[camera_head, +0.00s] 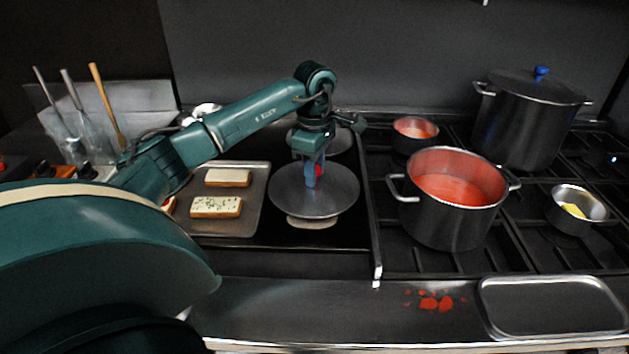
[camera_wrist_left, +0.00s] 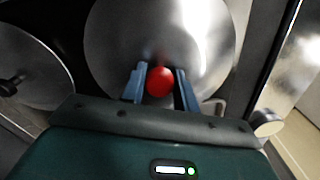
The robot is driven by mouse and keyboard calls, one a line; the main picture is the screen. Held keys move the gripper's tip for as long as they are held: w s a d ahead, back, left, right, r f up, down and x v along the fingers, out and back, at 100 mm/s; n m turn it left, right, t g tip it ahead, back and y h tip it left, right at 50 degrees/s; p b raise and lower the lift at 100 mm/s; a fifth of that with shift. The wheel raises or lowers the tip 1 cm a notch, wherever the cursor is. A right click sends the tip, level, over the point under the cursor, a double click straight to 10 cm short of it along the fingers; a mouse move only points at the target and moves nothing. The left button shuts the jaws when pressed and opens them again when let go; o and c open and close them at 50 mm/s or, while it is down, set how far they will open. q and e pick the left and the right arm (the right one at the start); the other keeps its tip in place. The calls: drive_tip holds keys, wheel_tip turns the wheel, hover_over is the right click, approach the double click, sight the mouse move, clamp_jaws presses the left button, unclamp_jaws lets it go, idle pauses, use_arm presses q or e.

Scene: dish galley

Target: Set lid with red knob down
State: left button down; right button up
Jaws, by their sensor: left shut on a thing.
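The lid with the red knob (camera_head: 330,200) is a round steel disc in the middle of the head view, over the dark flat surface left of the burners. My left gripper (camera_head: 313,178) is above it with its blue fingers on either side of the red knob. In the left wrist view the lid (camera_wrist_left: 190,40) fills the upper middle, and the red knob (camera_wrist_left: 160,81) sits between the fingers. The gripper is shut on the knob. A pale thing shows below the lid's near edge; I cannot tell whether the lid touches it. My right gripper is not in view.
A tray with toasts (camera_head: 250,205) lies left of the lid. Another lid (camera_wrist_left: 30,65) lies behind it. A pot of red soup (camera_head: 450,225) stands on the burners to the right. An empty tray (camera_head: 550,305) and red spills (camera_head: 435,303) are on the front counter.

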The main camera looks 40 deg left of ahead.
use_arm(q)
drive_tip(key=shift+f, duration=1.65)
drive_tip(key=shift+f, duration=0.2)
drive_tip(key=c, duration=1.1)
unclamp_jaws()
drive_tip(key=shift+r, duration=0.1)
wheel_tip(320, 180, up, 12)
drive_tip(key=shift+r, duration=0.15)
